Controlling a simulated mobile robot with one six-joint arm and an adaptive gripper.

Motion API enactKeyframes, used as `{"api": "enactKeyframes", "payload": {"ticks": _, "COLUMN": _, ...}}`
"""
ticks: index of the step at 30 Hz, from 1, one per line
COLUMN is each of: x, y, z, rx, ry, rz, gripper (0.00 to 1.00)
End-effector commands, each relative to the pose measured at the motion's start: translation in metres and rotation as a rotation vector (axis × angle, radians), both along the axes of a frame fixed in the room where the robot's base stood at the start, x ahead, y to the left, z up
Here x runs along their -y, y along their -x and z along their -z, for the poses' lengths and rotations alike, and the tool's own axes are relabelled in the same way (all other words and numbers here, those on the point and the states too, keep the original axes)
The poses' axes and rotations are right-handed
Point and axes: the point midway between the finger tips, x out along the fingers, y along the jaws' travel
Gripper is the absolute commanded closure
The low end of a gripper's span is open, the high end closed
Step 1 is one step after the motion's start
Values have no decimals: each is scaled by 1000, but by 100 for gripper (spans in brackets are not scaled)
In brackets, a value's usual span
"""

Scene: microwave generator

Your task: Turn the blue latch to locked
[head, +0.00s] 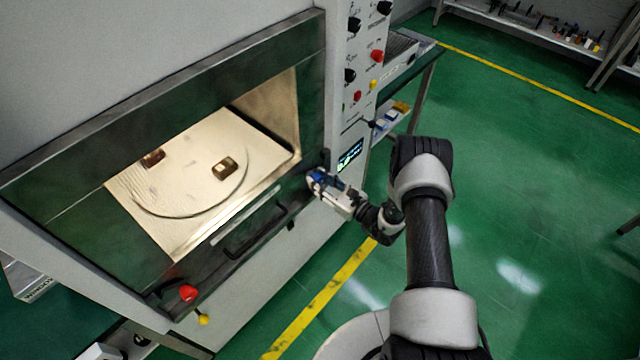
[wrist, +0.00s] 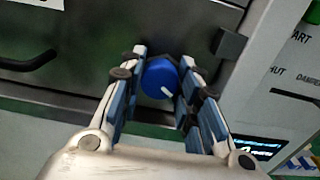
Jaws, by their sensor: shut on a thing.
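The blue latch (wrist: 160,78) is a round blue knob with a white mark, on the dark door frame of the microwave generator. In the wrist view its white mark points down and to the right. My gripper (wrist: 160,88) has its two fingers on either side of the knob, shut on it. In the head view my gripper (head: 322,184) is at the right edge of the door, beside the control panel. The latch is mostly hidden there by the fingers. Any lock marking near the knob is not readable.
The door window (head: 200,185) shows a lit chamber with two small brown blocks. A dark door handle (head: 255,232) lies below and left of my gripper. The control panel (head: 360,70) with knobs and a display (head: 350,156) is to the right. Green floor is clear at right.

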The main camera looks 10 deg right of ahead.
Motion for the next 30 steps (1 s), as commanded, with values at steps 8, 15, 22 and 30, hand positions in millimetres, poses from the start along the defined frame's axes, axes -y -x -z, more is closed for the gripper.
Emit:
{"api": "enactKeyframes", "payload": {"ticks": 8, "x": 0, "y": 0, "z": 2, "rx": 154, "ry": 212, "rz": 0, "gripper": 94}}
{"api": "enactKeyframes", "payload": {"ticks": 15, "x": 0, "y": 0, "z": 2, "rx": 288, "ry": 396, "rz": 0, "gripper": 94}}
{"api": "enactKeyframes", "payload": {"ticks": 22, "x": -1, "y": 0, "z": 2, "rx": 414, "ry": 570, "rz": 0, "gripper": 94}}
{"api": "enactKeyframes", "payload": {"ticks": 30, "x": -1, "y": 0, "z": 2, "rx": 542, "ry": 744, "rz": 0, "gripper": 94}}
